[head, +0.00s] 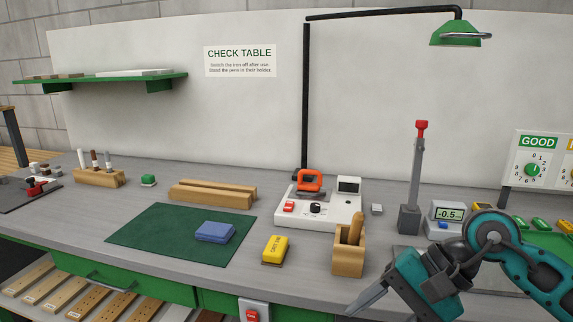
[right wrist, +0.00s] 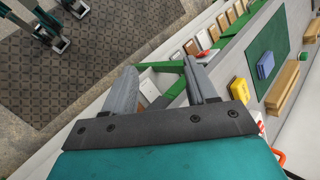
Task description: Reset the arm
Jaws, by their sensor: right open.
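My right gripper (head: 375,302) is at the lower right of the head view, above the front edge of the bench and in front of the wooden holder. It points down and to the left. In the right wrist view its two grey fingers (right wrist: 160,72) are spread apart with nothing between them. Beyond them are the floor and the bench's green frame. No left gripper can be made out for sure.
Near my right arm are a wooden holder (head: 348,258), a yellow block (head: 275,248), a display device (head: 445,215) and an upright lever (head: 411,200). A blue block (head: 215,231) lies on the green mat (head: 150,240). A lamp (head: 458,33) hangs above.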

